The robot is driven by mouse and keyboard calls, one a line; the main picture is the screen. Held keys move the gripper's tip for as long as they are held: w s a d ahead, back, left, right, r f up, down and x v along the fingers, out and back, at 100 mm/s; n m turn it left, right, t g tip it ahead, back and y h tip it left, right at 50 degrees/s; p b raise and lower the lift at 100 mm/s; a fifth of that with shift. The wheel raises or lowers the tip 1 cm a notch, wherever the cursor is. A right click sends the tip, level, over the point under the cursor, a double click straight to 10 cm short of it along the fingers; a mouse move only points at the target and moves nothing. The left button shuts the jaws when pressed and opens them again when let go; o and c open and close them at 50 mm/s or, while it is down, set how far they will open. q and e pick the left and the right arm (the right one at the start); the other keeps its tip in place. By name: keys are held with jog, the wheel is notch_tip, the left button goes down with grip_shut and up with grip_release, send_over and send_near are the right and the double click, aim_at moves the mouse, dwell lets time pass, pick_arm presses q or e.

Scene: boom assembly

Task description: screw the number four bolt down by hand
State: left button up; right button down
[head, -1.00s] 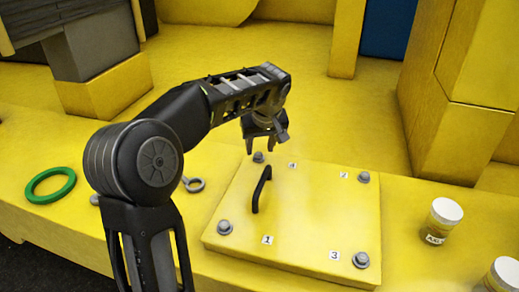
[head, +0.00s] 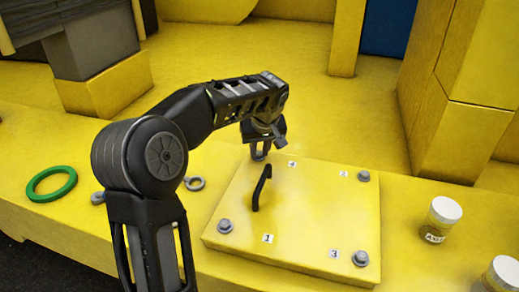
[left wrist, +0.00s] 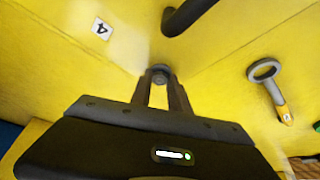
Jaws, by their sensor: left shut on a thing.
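The yellow cover plate (head: 310,215) lies on the yellow deck with a black handle (head: 261,188) and labels 1 to 4 near its corners. My left gripper (head: 259,155) is at the far left corner, beside the number 4 label (head: 292,164). In the left wrist view, the fingers (left wrist: 160,92) are shut on the number four bolt (left wrist: 160,74), whose grey head shows between the tips. The 4 label (left wrist: 101,28) is close to it. In the head view the gripper hides this bolt. Bolts stand at corner 1 (head: 225,226), corner 2 (head: 363,176) and corner 3 (head: 361,258). My right gripper is not in view.
A green ring (head: 51,184) and a grey ring-ended tool (head: 194,183) lie left of the plate. White-capped jars (head: 441,217) stand at the right. The handle rises near the gripper. A yellow wall (head: 465,90) stands at the back right.

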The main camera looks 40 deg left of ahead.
pick_arm(q)
grip_shut()
jog(key=shift+s+a+m+t+h+b, duration=0.1)
jog(key=shift+m+t+h+b, duration=0.2)
jog(key=shift+m, duration=0.7)
jog(key=m+h, duration=0.1)
jog(key=m, duration=0.2)
jog(key=shift+a+r+t, duration=0.1)
jog(key=shift+a+t, duration=0.05)
jog(key=shift+t, duration=0.25)
jog(key=m, duration=0.2)
jog(key=m+h, duration=0.1)
jog(key=m, duration=0.1)
jog(key=m+h+p, duration=0.1)
jog(key=m, duration=0.1)
jog(key=shift+a, duration=0.25)
jog(key=shift+m+h, duration=0.3)
jog(key=o, duration=0.9)
grip_release()
jog(key=shift+s, duration=0.1)
jog(key=b+v, duration=0.1)
jog(key=v, duration=0.6)
jog(key=shift+s+r, duration=0.2)
jog(key=shift+r, duration=0.1)
